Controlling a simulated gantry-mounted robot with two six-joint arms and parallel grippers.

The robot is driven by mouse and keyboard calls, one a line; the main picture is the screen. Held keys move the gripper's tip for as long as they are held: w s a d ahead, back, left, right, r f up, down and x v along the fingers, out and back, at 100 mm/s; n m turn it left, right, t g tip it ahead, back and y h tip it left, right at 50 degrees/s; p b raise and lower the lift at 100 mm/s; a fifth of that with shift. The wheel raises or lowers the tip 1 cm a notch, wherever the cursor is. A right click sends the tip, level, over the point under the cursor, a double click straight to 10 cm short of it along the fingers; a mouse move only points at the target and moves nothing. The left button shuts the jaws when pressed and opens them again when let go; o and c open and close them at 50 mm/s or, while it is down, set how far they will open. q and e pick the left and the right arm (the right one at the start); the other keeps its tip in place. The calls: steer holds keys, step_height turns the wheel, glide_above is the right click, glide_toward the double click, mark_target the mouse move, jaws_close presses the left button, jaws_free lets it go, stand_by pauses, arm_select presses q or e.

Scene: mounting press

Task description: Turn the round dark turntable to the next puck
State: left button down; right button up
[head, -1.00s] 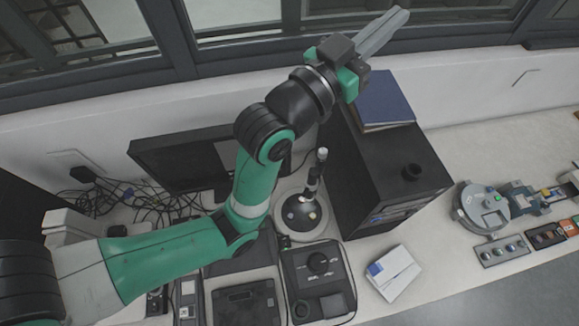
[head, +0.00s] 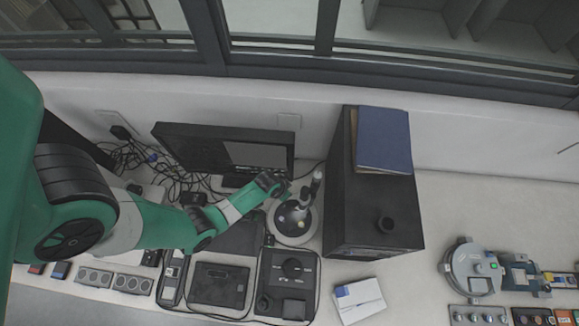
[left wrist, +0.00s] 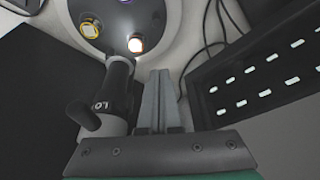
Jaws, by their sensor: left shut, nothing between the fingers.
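The round dark turntable (head: 290,217) sits on a pale round base, partly covered by an upright column (head: 316,185). In the left wrist view the turntable (left wrist: 106,38) fills the upper left. It carries a yellow-ringed puck (left wrist: 90,28), a brightly glowing puck (left wrist: 136,44) and a part-seen one at the top edge. My left gripper (left wrist: 160,75) is shut and empty, pointing toward the turntable, beside the column; I see no contact. In the head view it (head: 284,190) is just behind the turntable, its fingers hard to make out. My right gripper is not in view.
A tall black cabinet (head: 375,215) with a blue folder (head: 384,140) stands close to the right. A monitor (head: 220,150) and loose cables are behind and left. Black control boxes (head: 220,285) and a white booklet (head: 358,300) lie in front.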

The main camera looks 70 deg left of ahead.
mark_target(288, 202)
arm_select(q)
steer(key=b+x, duration=0.7)
steer(key=x, duration=0.2)
steer(key=shift+f+b, duration=0.25)
steer(key=shift+b, duration=0.15)
steer(key=s+p, duration=0.1)
steer(key=s+d, duration=0.1)
steer(key=s+p, duration=0.1)
steer(key=shift+d+r+p, duration=0.2)
steer(key=shift+r+p, duration=0.1)
steer(key=shift+r, duration=0.1)
steer(key=shift+s+d+f, duration=0.1)
steer(key=shift+s, duration=0.15)
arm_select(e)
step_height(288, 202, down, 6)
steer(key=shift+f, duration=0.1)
arm_select(q)
steer(key=shift+s, duration=0.1)
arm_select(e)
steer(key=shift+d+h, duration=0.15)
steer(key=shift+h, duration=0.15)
